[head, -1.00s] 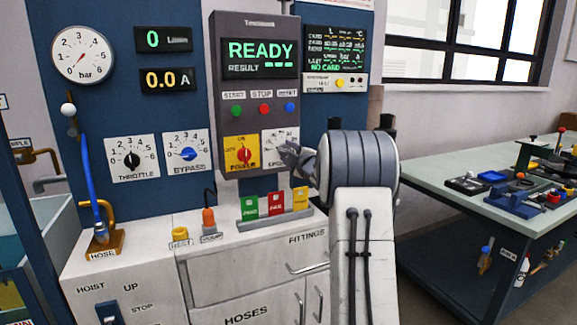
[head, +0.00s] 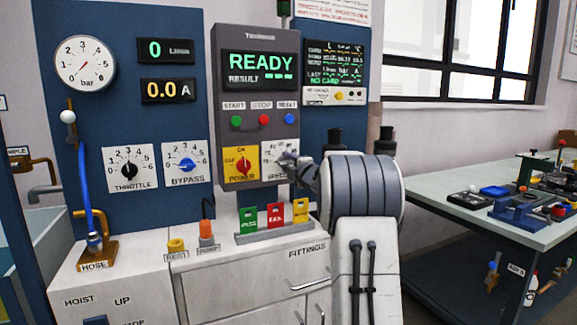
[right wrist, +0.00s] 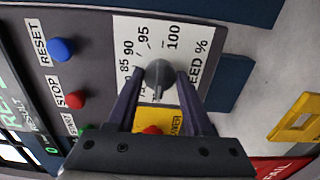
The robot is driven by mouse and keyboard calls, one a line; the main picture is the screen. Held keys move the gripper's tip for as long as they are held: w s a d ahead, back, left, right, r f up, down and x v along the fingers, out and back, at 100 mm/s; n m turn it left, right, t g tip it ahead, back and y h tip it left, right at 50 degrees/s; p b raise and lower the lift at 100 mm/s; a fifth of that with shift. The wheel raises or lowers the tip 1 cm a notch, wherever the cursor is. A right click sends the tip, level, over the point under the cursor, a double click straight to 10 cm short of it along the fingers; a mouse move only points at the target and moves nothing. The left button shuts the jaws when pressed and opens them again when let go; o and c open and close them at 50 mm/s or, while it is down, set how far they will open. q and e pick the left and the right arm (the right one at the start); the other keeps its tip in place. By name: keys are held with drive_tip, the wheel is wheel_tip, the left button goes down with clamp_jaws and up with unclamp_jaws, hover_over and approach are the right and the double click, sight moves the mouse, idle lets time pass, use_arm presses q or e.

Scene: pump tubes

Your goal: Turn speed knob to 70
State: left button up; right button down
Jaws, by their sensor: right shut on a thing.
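The speed knob (right wrist: 158,74) is a grey round knob on the white SPEED % dial plate (right wrist: 192,38), which is turned sideways in the right wrist view. The marks 85, 90, 95 and 100 are readable; the lower marks are partly hidden by the fingers. My right gripper (right wrist: 160,80) is shut on the knob, one dark finger on each side. In the head view my right gripper (head: 288,161) covers much of the dial plate (head: 269,151), and the knob is hidden there. I cannot tell the exact reading. My left gripper is not in view.
The yellow power switch plate (head: 241,176) with its red knob is just left of the dial. Green, red and blue buttons (head: 263,119) are above it. A tray with green, red and yellow cards (head: 274,216) is below. The screen (head: 259,66) reads READY.

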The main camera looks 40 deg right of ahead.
drive_tip(key=shift+c, duration=1.5)
unclamp_jaws()
drive_tip(key=shift+s, duration=0.1)
drive_tip(key=shift+s, duration=0.35)
drive_tip(key=v, duration=0.9)
drive_tip(key=shift+s+b, duration=0.3)
drive_tip(key=shift+b, duration=0.05)
drive_tip(key=shift+a, duration=0.15)
